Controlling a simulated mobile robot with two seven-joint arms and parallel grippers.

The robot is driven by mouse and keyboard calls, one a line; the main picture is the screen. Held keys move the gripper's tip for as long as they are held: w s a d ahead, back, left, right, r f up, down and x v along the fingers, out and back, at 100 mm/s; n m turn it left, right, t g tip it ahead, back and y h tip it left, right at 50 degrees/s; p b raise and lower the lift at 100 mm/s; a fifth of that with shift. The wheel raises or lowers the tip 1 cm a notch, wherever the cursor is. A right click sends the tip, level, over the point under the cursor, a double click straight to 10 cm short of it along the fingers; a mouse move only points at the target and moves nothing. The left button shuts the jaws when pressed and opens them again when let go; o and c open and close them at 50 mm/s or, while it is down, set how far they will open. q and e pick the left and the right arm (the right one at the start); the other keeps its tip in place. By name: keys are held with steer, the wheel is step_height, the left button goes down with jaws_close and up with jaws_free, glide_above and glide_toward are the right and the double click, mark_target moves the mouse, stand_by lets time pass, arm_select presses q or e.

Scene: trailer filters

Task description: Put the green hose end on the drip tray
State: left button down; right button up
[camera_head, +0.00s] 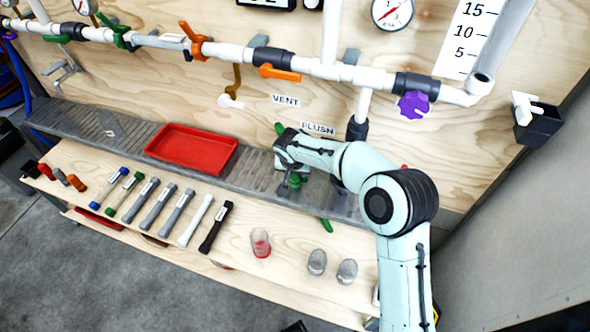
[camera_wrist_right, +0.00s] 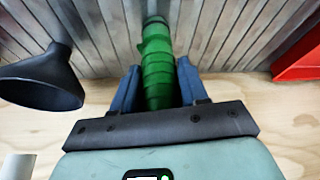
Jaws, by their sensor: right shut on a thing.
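The green hose end (camera_wrist_right: 158,70) is ribbed and sits between the two blue fingers of my right gripper (camera_wrist_right: 158,88) in the right wrist view. My right gripper (camera_head: 292,178) is shut on it, over the grey ribbed metal tray (camera_head: 255,168) in the head view. Only a little green of the hose end (camera_head: 296,180) shows there, partly behind the gripper. I cannot tell whether the hose end touches the metal. A shallow red tray (camera_head: 190,150) lies on the metal tray, to the left of the gripper. My left gripper is not in view.
A dark funnel (camera_wrist_right: 42,80) is beside the gripper in the wrist view. White pipes with valves (camera_head: 230,52) run along the wooden wall. On the front wooden shelf are several tubes (camera_head: 168,208), a red-filled cup (camera_head: 260,243) and two clear cups (camera_head: 317,262).

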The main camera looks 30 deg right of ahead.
steer(key=shift+f, duration=0.1)
steer(key=o, duration=1.1)
steer(key=shift+o, duration=0.2)
